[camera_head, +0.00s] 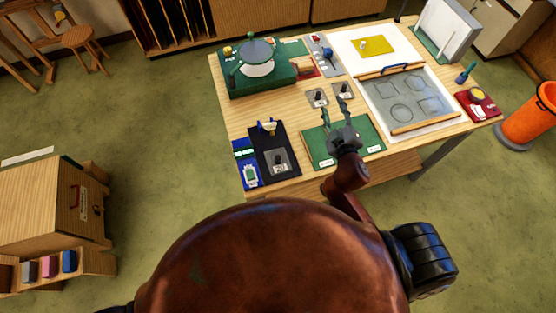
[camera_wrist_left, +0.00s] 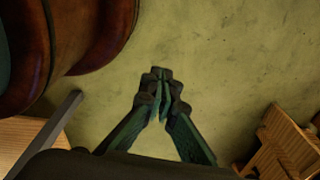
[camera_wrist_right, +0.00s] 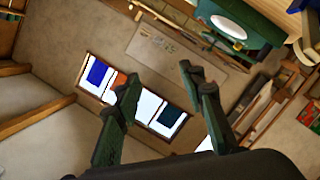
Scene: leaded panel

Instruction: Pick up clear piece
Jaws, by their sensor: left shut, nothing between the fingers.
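No piece can be clearly picked out as the clear piece. Faint clear outlines show on the grey glass-like panel (camera_head: 372,88) at the right of the bench, too small to tell apart. My right gripper (camera_head: 335,108) is over the bench, above the far part of the green mat (camera_head: 316,147). In the right wrist view its fingers (camera_wrist_right: 160,88) are spread wide with nothing between them. My left gripper (camera_wrist_left: 160,95) has its fingers together and empty, over bare floor, away from the bench.
A green station with a round white top (camera_head: 257,68) stands at the back left of the bench. A yellow piece (camera_head: 373,45) lies on a white board. An orange bin (camera_head: 532,117) stands at the right.

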